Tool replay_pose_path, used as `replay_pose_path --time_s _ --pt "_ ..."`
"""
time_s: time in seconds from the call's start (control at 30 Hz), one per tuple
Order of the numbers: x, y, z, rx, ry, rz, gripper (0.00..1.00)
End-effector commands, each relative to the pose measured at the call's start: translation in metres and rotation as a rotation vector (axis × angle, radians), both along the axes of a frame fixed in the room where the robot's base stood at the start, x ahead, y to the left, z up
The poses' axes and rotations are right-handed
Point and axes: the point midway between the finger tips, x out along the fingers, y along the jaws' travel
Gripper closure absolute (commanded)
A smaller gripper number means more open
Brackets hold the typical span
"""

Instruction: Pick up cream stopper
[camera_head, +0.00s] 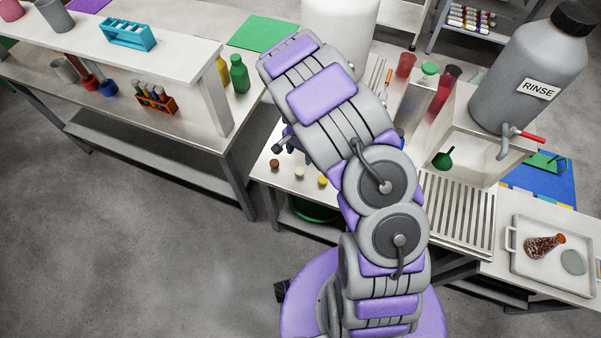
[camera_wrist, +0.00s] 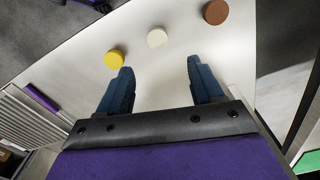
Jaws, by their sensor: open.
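The cream stopper (camera_wrist: 157,38) stands on the pale bench top, between a yellow stopper (camera_wrist: 114,58) and a brown stopper (camera_wrist: 215,12). In the head view the cream stopper (camera_head: 297,171) is in the same row near the bench's front edge, with the brown one (camera_head: 274,163) to its left and the yellow one (camera_head: 322,181) to its right. My gripper (camera_wrist: 160,66) is open and empty. In the wrist view the cream stopper shows just beyond the gap between its dark blue fingertips. The yellow stopper shows close to the left fingertip. My arm hides most of the gripper in the head view.
A grey RINSE carboy (camera_head: 528,75) stands at the right, above a drain rack (camera_head: 455,215). A tray (camera_head: 520,262) with a flask and a green funnel (camera_head: 443,158) are also at the right. Another bench with a white shelf (camera_head: 100,52) stands left, beyond a gap.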

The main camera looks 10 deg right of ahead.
Motion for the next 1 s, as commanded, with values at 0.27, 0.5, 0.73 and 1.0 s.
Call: replay_pose_path --time_s 0.27,0.5,0.73,1.0 --pt "-0.001 -0.004 -0.051 0.006 0.004 0.001 0.34" --pt "-0.002 -0.006 -0.065 0.007 0.001 -0.001 0.34" --pt "-0.004 -0.003 -0.099 0.002 0.003 0.001 0.34" --pt "-0.004 -0.004 -0.106 0.004 0.002 0.000 0.34"
